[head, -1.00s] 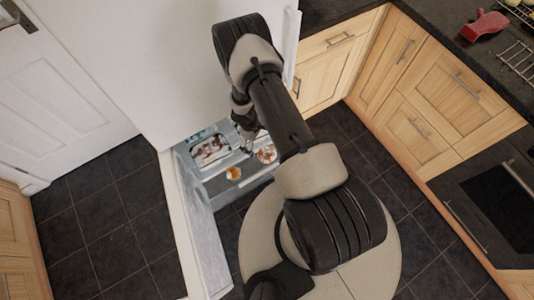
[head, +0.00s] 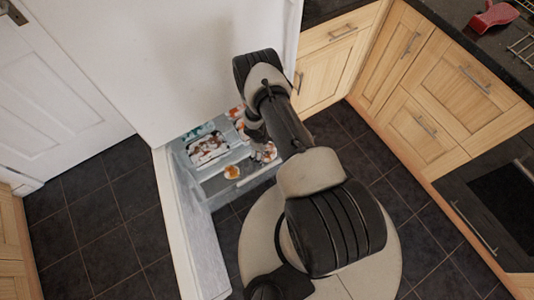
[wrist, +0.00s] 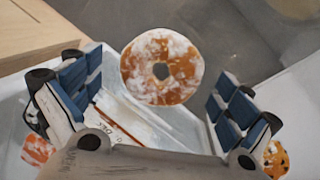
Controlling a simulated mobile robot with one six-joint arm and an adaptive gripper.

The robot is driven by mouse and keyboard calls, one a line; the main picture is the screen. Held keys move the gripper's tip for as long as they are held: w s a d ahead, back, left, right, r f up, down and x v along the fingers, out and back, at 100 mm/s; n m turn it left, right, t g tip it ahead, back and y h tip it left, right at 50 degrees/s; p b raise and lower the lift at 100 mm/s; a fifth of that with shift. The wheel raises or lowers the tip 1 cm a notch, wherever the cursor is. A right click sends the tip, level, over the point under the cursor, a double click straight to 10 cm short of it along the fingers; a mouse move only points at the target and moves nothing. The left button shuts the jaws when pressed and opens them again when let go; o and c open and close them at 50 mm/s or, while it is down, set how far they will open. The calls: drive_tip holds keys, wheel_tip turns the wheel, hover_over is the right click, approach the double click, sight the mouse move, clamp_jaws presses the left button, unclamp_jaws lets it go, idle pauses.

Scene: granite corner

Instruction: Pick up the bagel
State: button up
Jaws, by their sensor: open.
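My gripper (wrist: 158,82) is open, with one blue-padded finger on each side of the bagel's place in that view. Nothing is held between the fingers. In the head view my gripper (head: 262,153) is over the right part of the open drawer (head: 217,187).
A small round orange-brown item (head: 232,172) lies in the drawer left of my gripper. A pack with a pictured top (head: 208,150) lies farther back. The drawer walls and wooden cabinets (head: 335,65) stand close by. Dark floor tiles (head: 92,225) are clear.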

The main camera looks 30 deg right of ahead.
drive_tip(key=shift+f, duration=0.55)
drive_tip(key=shift+r, duration=0.15)
drive_tip(key=shift+c, duration=0.4)
drive_tip(key=c, duration=0.6)
drive_tip(key=w+a+r+m+p, duration=0.15)
drive_tip(key=r+p, duration=0.25)
drive_tip(key=r, duration=1.3)
drive_tip(key=w+r+m+p, duration=0.1)
drive_tip(key=w+r+p, duration=0.2)
drive_tip(key=r, duration=1.4)
drive_tip(key=s+a+r+m, duration=0.1)
drive_tip(key=s+a+r, duration=0.1)
drive_tip(key=a+r, duration=0.3)
drive_tip(key=s+a+r+m+g, duration=0.1)
drive_tip(key=a+r, duration=0.4)
drive_tip(key=r, duration=0.7)
drive_tip(key=shift+s+a+r+m, duration=0.2)
drive_tip(key=shift+s+a+m, duration=0.25)
drive_tip(key=shift+s, duration=0.5)
